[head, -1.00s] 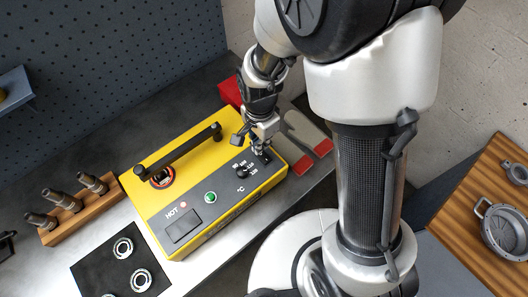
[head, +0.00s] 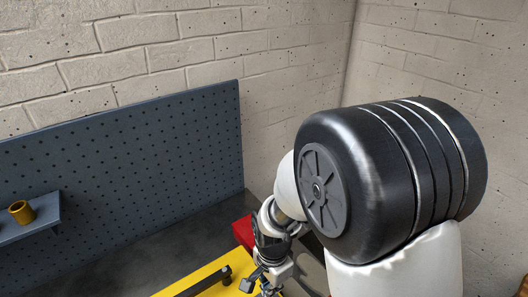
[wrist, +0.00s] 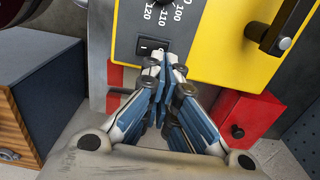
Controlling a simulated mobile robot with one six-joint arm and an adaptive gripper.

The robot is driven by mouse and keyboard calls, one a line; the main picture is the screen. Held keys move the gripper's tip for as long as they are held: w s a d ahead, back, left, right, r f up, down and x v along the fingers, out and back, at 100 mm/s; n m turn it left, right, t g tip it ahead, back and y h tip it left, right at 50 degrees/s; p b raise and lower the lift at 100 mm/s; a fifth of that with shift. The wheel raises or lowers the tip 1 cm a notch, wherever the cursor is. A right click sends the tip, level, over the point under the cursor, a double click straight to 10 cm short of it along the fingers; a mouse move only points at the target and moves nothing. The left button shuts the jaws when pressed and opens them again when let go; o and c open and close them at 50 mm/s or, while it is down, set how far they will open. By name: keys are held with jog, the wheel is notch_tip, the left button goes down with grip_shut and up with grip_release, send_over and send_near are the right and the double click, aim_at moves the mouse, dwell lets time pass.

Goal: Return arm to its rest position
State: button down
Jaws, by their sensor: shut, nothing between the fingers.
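I cannot tell whether the tips touch the panel. Part of the temperature scale and a black handle (wrist: 285,25) also show there. In the head view my gripper (head: 272,280) is at the bottom edge, over the yellow heater (head: 207,278), most of which is cut off. My arm's large black joint fills the right of that view.
A red box (wrist: 240,125) stands beside the heater. It also shows in the head view (head: 243,232). A grey pegboard (head: 120,180) with a small shelf (head: 35,220) holding a brass cup (head: 21,212) rises at the left. Brick walls stand behind. A blue cabinet (wrist: 50,95) is left in the wrist view.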

jog(key=s+d+r+n+t+b, duration=0.35)
jog(key=d+r+n, duration=0.3)
jog(key=r, duration=0.55)
jog(key=s+d+r+n+b, duration=0.1)
jog(key=s+d+n+b, duration=0.1)
jog(key=s, duration=0.3)
jog(key=s+d+r+n+t+b, duration=0.1)
jog(key=s+d+r+n+b, duration=0.1)
jog(key=s, duration=0.3)
jog(key=shift+d+r+n, duration=0.2)
jog(key=shift+r+n, duration=0.05)
jog(key=shift+n, duration=0.1)
